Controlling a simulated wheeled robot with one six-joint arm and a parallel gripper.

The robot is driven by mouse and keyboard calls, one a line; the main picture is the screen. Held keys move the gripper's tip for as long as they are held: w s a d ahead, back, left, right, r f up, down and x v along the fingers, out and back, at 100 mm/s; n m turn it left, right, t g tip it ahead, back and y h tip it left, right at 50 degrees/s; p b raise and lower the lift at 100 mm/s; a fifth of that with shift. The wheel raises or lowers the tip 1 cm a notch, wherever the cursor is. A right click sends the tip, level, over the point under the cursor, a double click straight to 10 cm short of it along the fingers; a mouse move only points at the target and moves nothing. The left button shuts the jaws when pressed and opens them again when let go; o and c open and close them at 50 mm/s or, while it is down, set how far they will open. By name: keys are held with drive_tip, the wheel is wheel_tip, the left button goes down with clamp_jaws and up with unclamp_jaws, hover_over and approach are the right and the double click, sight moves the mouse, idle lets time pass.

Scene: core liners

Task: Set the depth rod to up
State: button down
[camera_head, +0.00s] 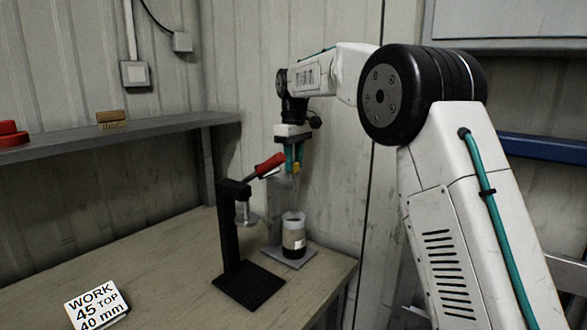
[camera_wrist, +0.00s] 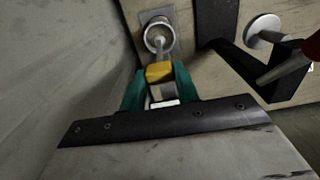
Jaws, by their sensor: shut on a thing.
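In the wrist view a thin pale shaft (camera_wrist: 159,46) runs from the yellow piece toward the round mouth of the jar (camera_wrist: 158,25). The jar stands on a grey base plate (camera_head: 272,254). Whether the shaft's tip is inside the jar cannot be told.
A black press stand (camera_head: 232,235) with a red-handled lever (camera_head: 270,164) stands close left of the jar. A card (camera_head: 97,305) reading "WORK 45 TOP 40 mm" lies at the front left. A shelf (camera_head: 165,123) runs along the wall.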

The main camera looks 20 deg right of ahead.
drive_tip(key=c, duration=1)
unclamp_jaws()
drive_tip(key=shift+r, duration=0.3)
drive_tip(key=shift+c, duration=0.2)
drive_tip(key=shift+f, duration=0.1)
wheel_tip(320, 180, up, 8)
drive_tip(key=shift+f, duration=0.1)
